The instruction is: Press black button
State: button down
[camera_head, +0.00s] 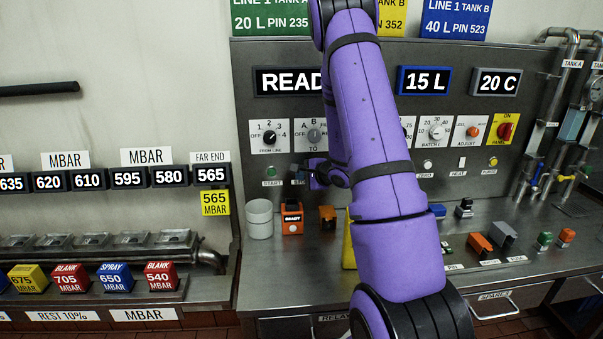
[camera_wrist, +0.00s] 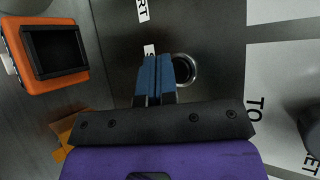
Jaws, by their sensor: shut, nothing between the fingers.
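In the wrist view a round button (camera_wrist: 187,68) with a silver ring and a dark centre sits on the dark upright panel, beside a white label that starts with S. My gripper's blue fingers (camera_wrist: 156,60) are together, with nothing between them. They overlap the button's left edge in this view; I cannot tell whether they touch it. In the head view my gripper (camera_head: 312,167) is at the lower panel, just right of the green start button (camera_head: 272,172). The dark button is hidden there behind my gripper.
An orange ready box (camera_head: 292,218) and a grey cylinder (camera_head: 259,219) stand on the counter below; the box also shows in the wrist view (camera_wrist: 82,85). Rotary knobs (camera_head: 269,137) sit above the buttons. Several small coloured blocks lie to the right.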

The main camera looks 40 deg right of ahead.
dwell(0.3)
jog(key=shift+s+a, duration=0.8)
jog(key=shift+s, duration=0.2)
jog(key=shift+s+a, duration=0.75)
jog(key=shift+s, duration=0.25)
